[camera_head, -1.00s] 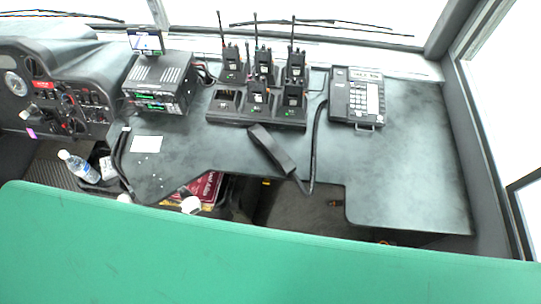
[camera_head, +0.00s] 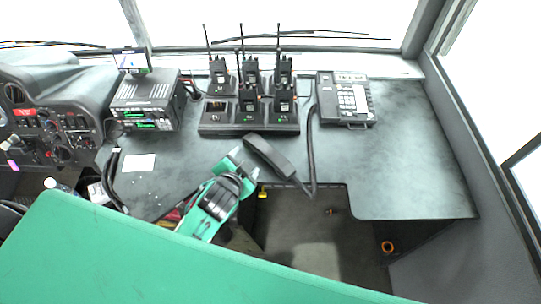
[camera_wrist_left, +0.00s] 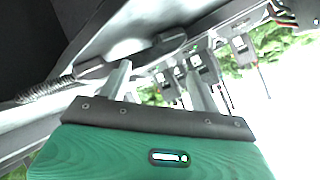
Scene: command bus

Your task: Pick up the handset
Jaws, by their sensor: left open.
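The black handset (camera_head: 270,157) lies slantwise near the front edge of the desk, its cord running from its lower right end up to the desk phone (camera_head: 345,98). My left gripper (camera_head: 246,163) is open and empty, just left of the handset, with its fingertips pointing at it. I cannot tell whether they touch. In the left wrist view, the two grey fingers (camera_wrist_left: 160,80) stand apart with nothing between them, and a dark shape that looks like the handset (camera_wrist_left: 130,46) is beyond the fingertips. My right gripper is not in view.
A charger rack (camera_head: 250,127) with several radios stands behind the handset. A radio unit (camera_head: 147,102) and a white paper (camera_head: 139,162) are on the left. The desk (camera_head: 420,150) is bare on the right. A green panel (camera_head: 150,265) crosses the front.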

